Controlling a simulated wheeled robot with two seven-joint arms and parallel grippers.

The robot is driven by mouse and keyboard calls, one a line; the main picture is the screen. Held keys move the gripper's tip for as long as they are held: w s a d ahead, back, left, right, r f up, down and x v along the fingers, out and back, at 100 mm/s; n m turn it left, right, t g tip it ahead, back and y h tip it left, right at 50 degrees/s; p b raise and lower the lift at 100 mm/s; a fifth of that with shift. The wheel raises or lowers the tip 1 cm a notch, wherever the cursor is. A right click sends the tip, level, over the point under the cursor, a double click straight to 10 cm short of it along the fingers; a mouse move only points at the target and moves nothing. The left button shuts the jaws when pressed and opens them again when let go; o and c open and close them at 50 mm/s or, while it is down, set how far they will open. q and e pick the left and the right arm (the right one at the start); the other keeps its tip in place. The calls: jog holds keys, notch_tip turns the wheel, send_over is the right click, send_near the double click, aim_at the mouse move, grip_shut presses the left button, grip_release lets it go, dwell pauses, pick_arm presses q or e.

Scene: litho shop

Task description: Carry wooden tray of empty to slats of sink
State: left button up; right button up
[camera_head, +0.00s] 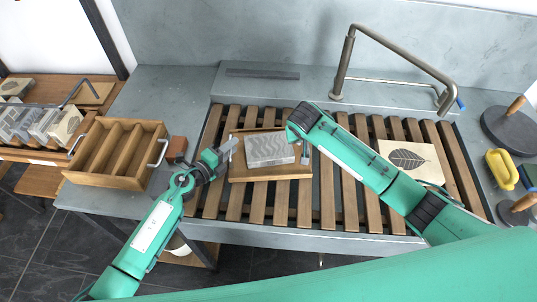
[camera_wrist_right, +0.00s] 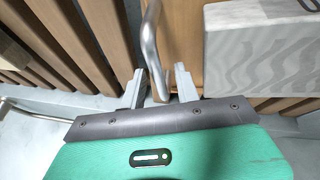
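A wooden tray (camera_head: 240,172) appears to rest on the wooden slats of the sink (camera_head: 327,200), near their middle. It carries a grey stone slab (camera_head: 268,148) with a wavy pattern. My left gripper (camera_head: 227,150) is at the tray's left end; whether its fingers are apart is unclear. My right gripper (camera_wrist_right: 160,86) is at the right end, its fingers apart on either side of a metal handle (camera_wrist_right: 152,45). The tray (camera_wrist_right: 187,40) and slab (camera_wrist_right: 262,60) also show in the right wrist view. The head view mostly hides the right gripper behind its arm.
An empty wooden tray (camera_head: 158,130) with long compartments and metal handles stands on the left counter. A leaf-patterned slab (camera_head: 412,160) lies on the slats at right. A bent metal tap (camera_head: 400,62) rises behind. A yellow object (camera_head: 502,170) and dark discs sit far right.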

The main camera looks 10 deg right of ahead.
jog(key=shift+r, duration=0.1)
pick_arm(q)
jog(key=v, duration=1.2)
pick_arm(e)
jog(key=v, duration=1.2)
jog(key=shift+a, duration=0.1)
pick_arm(q)
jog(key=shift+s, duration=0.1)
